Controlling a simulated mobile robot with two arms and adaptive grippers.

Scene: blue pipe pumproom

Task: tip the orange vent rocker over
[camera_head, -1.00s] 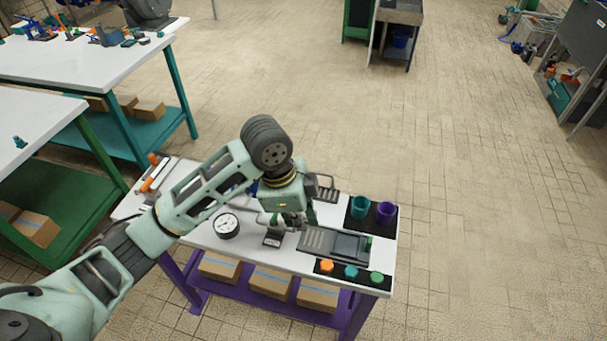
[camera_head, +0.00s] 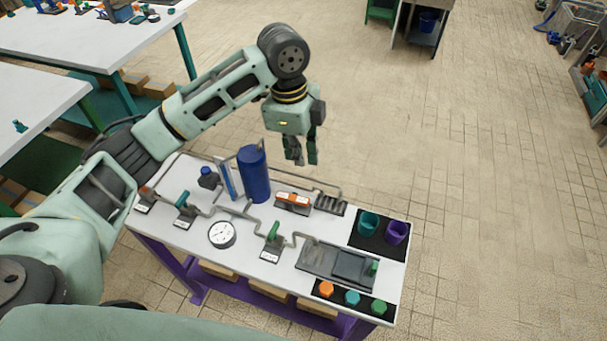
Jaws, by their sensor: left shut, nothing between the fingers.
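The orange vent rocker (camera_head: 293,198) sits on a dark base with a white label, at the back of the white bench, just right of the blue tank. Which way it is tipped is too small to tell. My left gripper (camera_head: 303,163) points down in the air above and behind the rocker, apart from it. It is shut and empty. My right gripper is out of view.
The blue tank (camera_head: 255,175) stands close left of the rocker, with thin grey pipes around it. A gauge (camera_head: 222,234), a green-handled valve (camera_head: 272,240), a teal cup (camera_head: 368,223) and a purple cup (camera_head: 397,232) share the bench.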

